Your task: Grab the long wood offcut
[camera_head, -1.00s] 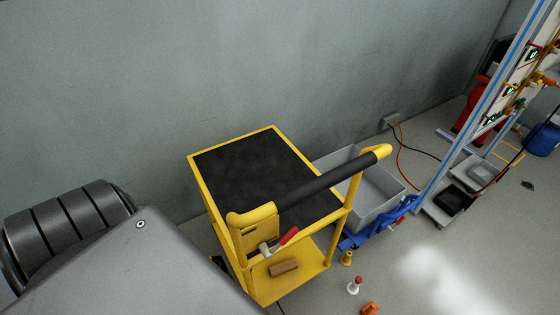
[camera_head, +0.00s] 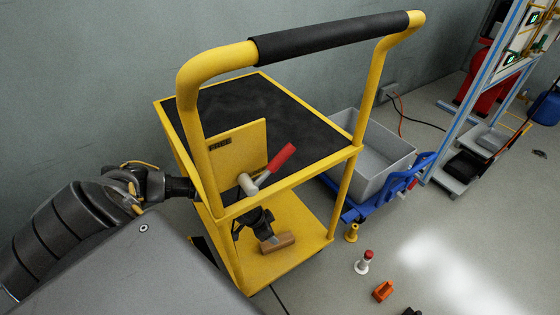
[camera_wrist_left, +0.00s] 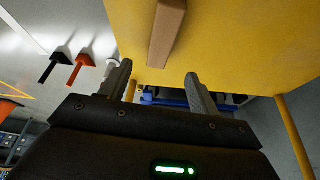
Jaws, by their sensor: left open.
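The wood offcut (camera_head: 278,243) is a brown block lying on the yellow lower shelf of the cart. In the left wrist view the offcut (camera_wrist_left: 167,32) lies end-on just beyond the fingertips, roughly in line with the gap. My left gripper (camera_head: 266,236) reaches in under the cart's top shelf, beside the offcut. In the wrist view my left gripper (camera_wrist_left: 158,70) is open with nothing between its fingers. The cart frame hides part of the arm. My right gripper is not in view.
The yellow cart has a black-matted top shelf (camera_head: 240,105), a tall handle (camera_head: 330,35) and posts around the arm. A red-handled hammer (camera_head: 268,168) hangs at its end panel. A grey bin (camera_head: 375,150) stands behind right. Small orange (camera_head: 383,291) and red-white (camera_head: 363,262) items lie on the floor.

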